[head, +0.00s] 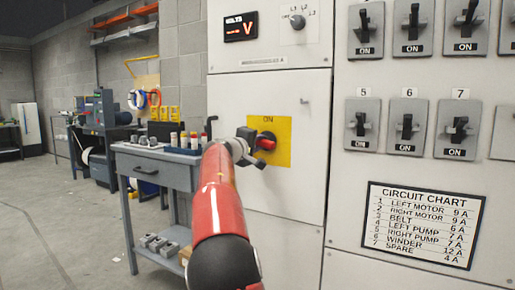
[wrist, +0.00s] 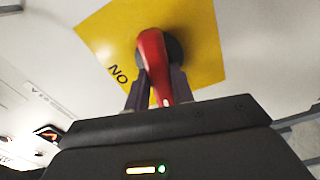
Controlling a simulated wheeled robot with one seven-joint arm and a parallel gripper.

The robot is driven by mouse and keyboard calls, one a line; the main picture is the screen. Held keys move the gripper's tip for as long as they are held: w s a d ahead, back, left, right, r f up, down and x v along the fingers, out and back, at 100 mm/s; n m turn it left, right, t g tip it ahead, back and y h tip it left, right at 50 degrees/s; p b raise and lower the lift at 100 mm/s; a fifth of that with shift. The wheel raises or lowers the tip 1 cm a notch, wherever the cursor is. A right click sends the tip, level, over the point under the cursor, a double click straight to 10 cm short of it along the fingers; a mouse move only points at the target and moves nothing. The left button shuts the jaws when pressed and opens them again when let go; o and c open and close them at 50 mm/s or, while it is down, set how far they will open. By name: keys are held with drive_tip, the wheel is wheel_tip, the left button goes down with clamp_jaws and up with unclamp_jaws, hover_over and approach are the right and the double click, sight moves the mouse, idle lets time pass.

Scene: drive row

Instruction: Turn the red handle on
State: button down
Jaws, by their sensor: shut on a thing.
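The red handle (head: 266,142) sits on a yellow plate (head: 283,155) on the pale cabinet front. The word ON is printed near the plate's top edge. My gripper (head: 252,146) is at the plate and partly covers the handle in the head view. In the wrist view the red handle (wrist: 154,62) lies between the two dark fingers of my gripper (wrist: 157,92), which are shut on it. The yellow plate (wrist: 205,60) lies behind, tilted in that view. A dark round hub shows behind the handle. The handle's exact angle is hard to tell in the head view.
A grey workbench (head: 155,165) with small parts stands left of the cabinet, close to my arm. To the right are several breaker switches (head: 365,28) and a circuit chart (head: 422,224). A volts display (head: 241,27) is above. The floor at left is open.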

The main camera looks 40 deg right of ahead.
drive_tip(key=m+b, duration=0.2)
drive_tip(key=m, duration=0.1)
drive_tip(key=shift+f+m, duration=0.1)
drive_tip(key=shift+m, duration=0.2)
drive_tip(key=m+b, duration=0.1)
drive_tip(key=m, duration=0.3)
drive_tip(key=shift+m+b, duration=0.3)
drive_tip(key=shift+b, duration=0.1)
drive_tip(key=m, duration=0.2)
drive_tip(key=m+b, duration=0.1)
drive_tip(key=shift+s+r+m, duration=0.1)
drive_tip(key=shift+r+m, duration=0.15)
drive_tip(key=shift+m, duration=0.05)
drive_tip(key=shift+s+d+m+b, duration=0.1)
drive_tip(key=shift+m+b, duration=0.2)
drive_tip(key=shift+m, duration=1.5)
drive_tip(key=c, duration=1.2)
unclamp_jaws()
drive_tip(key=shift+r, duration=0.1)
